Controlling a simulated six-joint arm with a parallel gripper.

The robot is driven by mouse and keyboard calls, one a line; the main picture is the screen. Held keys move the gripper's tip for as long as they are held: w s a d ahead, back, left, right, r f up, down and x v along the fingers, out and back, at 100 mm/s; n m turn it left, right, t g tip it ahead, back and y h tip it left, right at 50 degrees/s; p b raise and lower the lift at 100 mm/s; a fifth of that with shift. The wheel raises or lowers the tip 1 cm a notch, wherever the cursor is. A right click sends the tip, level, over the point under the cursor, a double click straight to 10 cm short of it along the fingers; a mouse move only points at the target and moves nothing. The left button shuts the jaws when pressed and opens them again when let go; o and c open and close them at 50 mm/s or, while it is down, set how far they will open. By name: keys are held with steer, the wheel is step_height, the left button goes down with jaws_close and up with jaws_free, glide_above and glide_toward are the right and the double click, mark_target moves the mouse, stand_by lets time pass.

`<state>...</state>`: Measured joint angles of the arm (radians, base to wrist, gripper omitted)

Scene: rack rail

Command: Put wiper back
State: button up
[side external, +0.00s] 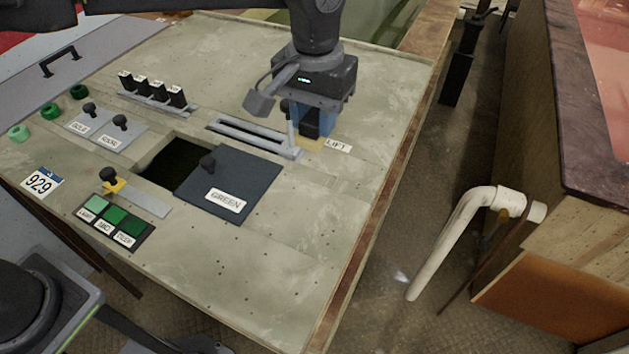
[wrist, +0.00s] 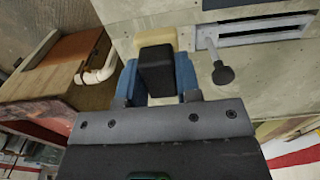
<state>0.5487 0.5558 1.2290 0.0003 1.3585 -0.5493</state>
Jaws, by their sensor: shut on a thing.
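My gripper (side external: 310,122) has blue fingers and is above the panel's right side, beside the LIFT label. In the wrist view my gripper (wrist: 160,78) is shut on a dark block (wrist: 156,68), the likeliest wiper; the fingers hide its sides. The block also shows dark between the fingers in the side view (side external: 311,122). A pale yellow piece (wrist: 158,38) lies just beyond the block in the wrist view. I cannot tell whether it is part of the block or whether the block touches the panel.
A slotted grey rail (side external: 255,138) with a black-knobbed lever (wrist: 222,73) is close beside my gripper. A dark GREEN plate (side external: 235,185) lies beside a square opening (side external: 172,165). Several black switches (side external: 152,88) stand in a row. The panel's near right area is clear.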

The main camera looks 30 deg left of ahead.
step_height(320, 180, down, 11)
steer(key=shift+r, duration=0.15)
stand_by(0.4)
steer(key=o, duration=0.9)
steer(key=shift+c, duration=0.2)
step_height(320, 180, up, 12)
steer(key=shift+r, duration=0.1)
steer(key=shift+a, duration=0.1)
